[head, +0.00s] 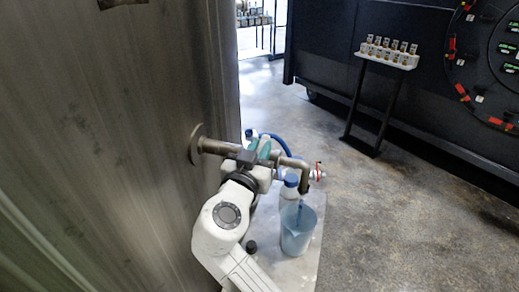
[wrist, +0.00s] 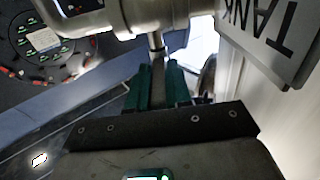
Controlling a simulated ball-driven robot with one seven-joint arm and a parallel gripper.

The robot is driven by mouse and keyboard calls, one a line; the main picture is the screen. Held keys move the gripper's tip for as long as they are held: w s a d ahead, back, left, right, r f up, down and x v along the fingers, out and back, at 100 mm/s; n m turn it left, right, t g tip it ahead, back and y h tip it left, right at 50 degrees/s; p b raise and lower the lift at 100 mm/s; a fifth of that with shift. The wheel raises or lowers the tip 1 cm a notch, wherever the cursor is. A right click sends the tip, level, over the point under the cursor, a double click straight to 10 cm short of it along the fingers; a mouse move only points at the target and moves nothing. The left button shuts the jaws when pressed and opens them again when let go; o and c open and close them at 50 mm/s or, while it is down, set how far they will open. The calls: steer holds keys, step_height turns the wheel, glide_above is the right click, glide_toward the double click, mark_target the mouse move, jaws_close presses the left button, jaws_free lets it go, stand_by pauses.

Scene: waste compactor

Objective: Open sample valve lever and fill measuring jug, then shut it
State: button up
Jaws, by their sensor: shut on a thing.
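My gripper (wrist: 158,85) has green fingers closed around a narrow grey valve lever (wrist: 157,52) under the pipe body in the wrist view. In the head view my gripper (head: 262,152) is at the metal sample pipe (head: 220,146), which comes out of the tank wall and bends down at its right end (head: 305,180). The translucent blue measuring jug (head: 297,240) stands upright on a pale stand, below the pipe's bent end. I cannot tell its liquid level or whether liquid flows. The lever is hidden by my arm in the head view.
A white bottle with a blue cap (head: 290,188) stands just behind the jug. A blue hose (head: 284,142) and a small red-handled fitting (head: 318,170) are close by. The tank wall (head: 120,130) fills the left. A rack of small samples (head: 388,54) stands farther right, with open floor between.

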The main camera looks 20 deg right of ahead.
jaws_close()
steer(key=shift+s+d+f+n+t+y+b, duration=0.2)
steer(key=shift+n+t+y+b, duration=0.2)
steer(key=shift+n+y+b, duration=0.15)
steer(key=shift+s+d+r+n+t+y, duration=0.1)
steer(key=shift+d+n+t+y, duration=0.2)
steer(key=shift+n+y, duration=0.4)
steer(key=shift+s+d+r+n+t+y, duration=0.1)
steer(key=shift+n+t+y, duration=0.35)
steer(key=shift+y, duration=0.55)
steer(key=shift+s+d+n+t+y, duration=0.1)
steer(key=shift+d+n+t+y, duration=0.1)
steer(key=shift+n+t+y, duration=0.45)
steer(key=shift+g, duration=0.3)
steer(key=shift+w, duration=0.1)
steer(key=o, duration=0.6)
jaws_free()
